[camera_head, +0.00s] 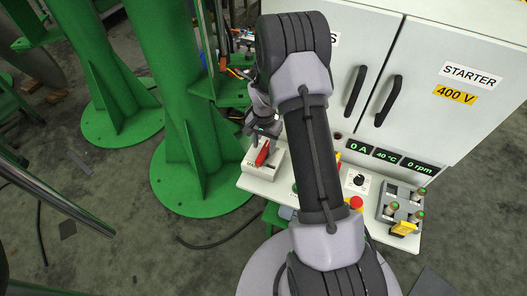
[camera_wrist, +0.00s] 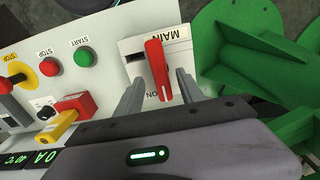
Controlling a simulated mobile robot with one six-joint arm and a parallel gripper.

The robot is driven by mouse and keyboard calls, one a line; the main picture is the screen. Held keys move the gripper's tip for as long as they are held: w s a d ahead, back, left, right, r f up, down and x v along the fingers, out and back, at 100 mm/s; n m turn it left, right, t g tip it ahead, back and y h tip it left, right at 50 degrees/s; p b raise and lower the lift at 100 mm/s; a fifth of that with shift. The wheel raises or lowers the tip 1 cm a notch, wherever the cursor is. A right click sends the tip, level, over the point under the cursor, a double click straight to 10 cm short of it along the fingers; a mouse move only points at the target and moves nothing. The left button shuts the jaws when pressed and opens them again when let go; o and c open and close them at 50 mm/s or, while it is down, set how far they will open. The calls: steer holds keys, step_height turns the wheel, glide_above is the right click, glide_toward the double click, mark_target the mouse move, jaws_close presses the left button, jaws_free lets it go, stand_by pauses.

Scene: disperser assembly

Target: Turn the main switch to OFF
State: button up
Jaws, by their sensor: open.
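The main switch is a red lever handle (camera_wrist: 157,68) on a white plate (camera_wrist: 128,47) marked MAIN, which reads upside down in the wrist view. The lever's free end lies beside the word ON. In the head view the red handle (camera_head: 262,154) shows at the left end of the console. My gripper (camera_wrist: 160,78) is open, with one finger on each side of the red lever. Whether either finger touches it I cannot tell. In the head view my gripper (camera_head: 262,130) is just above and behind the handle, partly hidden by the wrist.
Green START (camera_wrist: 83,57) and red STOP (camera_wrist: 50,67) buttons sit beside the switch. A green column (camera_head: 185,110) stands close left of the console. The cabinet (camera_head: 440,90) rises behind; displays read 0 A, 40 °C, 0 rpm.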

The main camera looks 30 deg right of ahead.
mark_target(264, 154)
steer(key=shift+f, duration=1.35)
steer(key=shift+c, duration=0.3)
jaws_close()
